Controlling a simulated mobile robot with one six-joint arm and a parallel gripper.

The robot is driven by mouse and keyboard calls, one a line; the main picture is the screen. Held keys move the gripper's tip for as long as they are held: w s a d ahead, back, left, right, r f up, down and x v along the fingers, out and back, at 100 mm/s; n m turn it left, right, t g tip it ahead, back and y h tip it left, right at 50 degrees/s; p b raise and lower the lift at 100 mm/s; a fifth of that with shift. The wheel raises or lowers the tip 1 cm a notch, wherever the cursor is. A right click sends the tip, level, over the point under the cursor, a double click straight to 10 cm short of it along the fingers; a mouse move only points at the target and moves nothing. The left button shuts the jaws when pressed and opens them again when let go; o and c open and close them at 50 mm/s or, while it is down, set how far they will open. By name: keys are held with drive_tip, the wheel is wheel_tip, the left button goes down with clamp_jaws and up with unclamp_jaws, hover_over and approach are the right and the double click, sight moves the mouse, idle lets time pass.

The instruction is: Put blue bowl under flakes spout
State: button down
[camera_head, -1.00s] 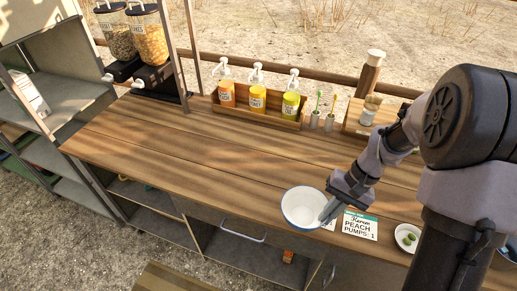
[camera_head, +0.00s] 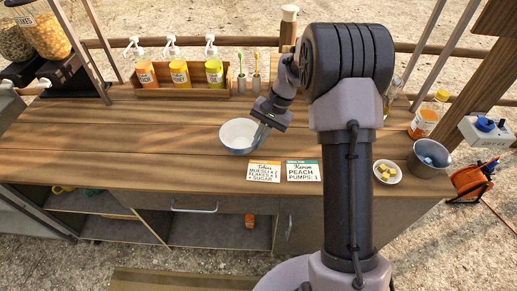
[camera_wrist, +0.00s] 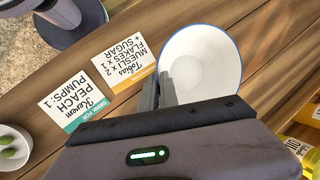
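The flakes dispenser (camera_head: 44,36), a clear container of orange flakes, stands at the back left on a black housing (camera_head: 68,76). Its white spout (camera_head: 45,83) points toward the left front.
A wooden rack (camera_head: 181,88) holds several pump bottles at the back. A Tobias card (camera_head: 264,172) and a peach card (camera_head: 303,171) lie near the front edge. A small dish (camera_head: 387,171) and a metal pot (camera_head: 428,158) are right. The counter's left middle is clear.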

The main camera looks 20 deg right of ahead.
wheel_tip(320, 180, down, 4)
drive_tip(key=shift+r+b, duration=0.1)
drive_tip(key=shift+b, duration=0.8)
drive_tip(key=shift+r, duration=0.2)
drive_tip(key=c, duration=2.1)
unclamp_jaws()
drive_tip(key=shift+s+f, duration=0.1)
drive_tip(key=shift+f, duration=0.1)
drive_tip(key=o, duration=0.5)
drive_tip(key=shift+r, duration=0.15)
